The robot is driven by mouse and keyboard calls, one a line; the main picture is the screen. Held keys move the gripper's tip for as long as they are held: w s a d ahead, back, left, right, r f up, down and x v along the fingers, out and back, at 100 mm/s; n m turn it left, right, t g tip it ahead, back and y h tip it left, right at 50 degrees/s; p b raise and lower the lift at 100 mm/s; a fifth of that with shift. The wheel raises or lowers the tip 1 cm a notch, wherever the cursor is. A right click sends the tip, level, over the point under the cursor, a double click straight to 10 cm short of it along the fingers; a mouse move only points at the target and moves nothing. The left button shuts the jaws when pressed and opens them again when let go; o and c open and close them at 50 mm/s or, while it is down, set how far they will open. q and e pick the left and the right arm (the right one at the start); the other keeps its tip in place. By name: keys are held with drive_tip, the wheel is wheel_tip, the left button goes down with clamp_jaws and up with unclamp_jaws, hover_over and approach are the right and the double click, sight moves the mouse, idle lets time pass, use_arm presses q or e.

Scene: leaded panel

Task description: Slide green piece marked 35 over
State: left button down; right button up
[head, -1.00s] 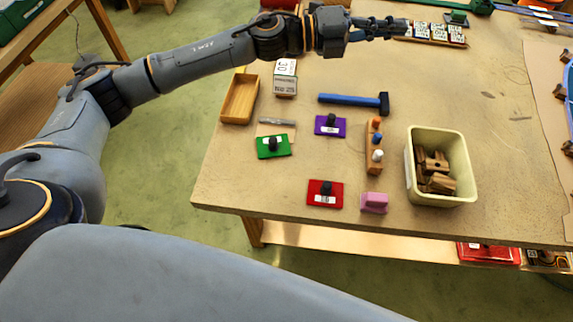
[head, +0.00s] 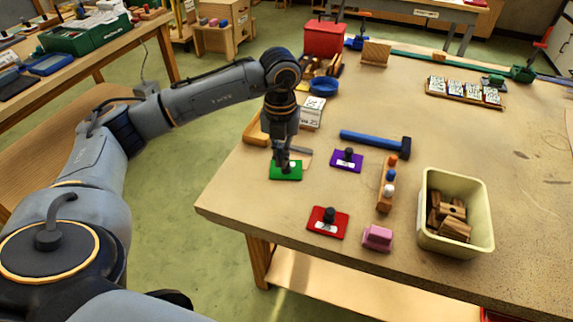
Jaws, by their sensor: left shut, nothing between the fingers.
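The green piece (head: 286,174) lies flat on the table near its left edge. My left gripper (head: 283,167) points down over the green piece, its shut fingertips at the piece's knob area. The fingers hide most of the knob and the label, so I cannot read the number. I cannot tell whether the fingertips touch the piece. A purple piece (head: 346,160) with a dark knob lies to its right, and a red piece (head: 327,222) with a dark knob lies nearer the front edge. My right gripper is not in view.
A blue hammer (head: 372,138), a wooden peg rack (head: 384,200), a pink block (head: 377,238) and a cream bin (head: 430,236) of wood pieces stand to the right. Bare table lies between the green and red pieces.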

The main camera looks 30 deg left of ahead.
sight(284, 178)
use_arm(q)
wheel_tip(284, 178, down, 9)
drive_tip(key=shift+s+r+p, duration=0.1)
drive_tip(key=shift+r+p, duration=0.05)
drive_tip(key=shift+p, duration=1.05)
drive_tip(key=shift+w+a+p, duration=0.25)
drive_tip(key=shift+w, duration=0.35)
drive_tip(key=shift+w+a+p, duration=0.2)
drive_tip(key=shift+w, duration=0.35)
drive_tip(key=shift+w+a, duration=0.35)
drive_tip(key=shift+w, duration=0.4)
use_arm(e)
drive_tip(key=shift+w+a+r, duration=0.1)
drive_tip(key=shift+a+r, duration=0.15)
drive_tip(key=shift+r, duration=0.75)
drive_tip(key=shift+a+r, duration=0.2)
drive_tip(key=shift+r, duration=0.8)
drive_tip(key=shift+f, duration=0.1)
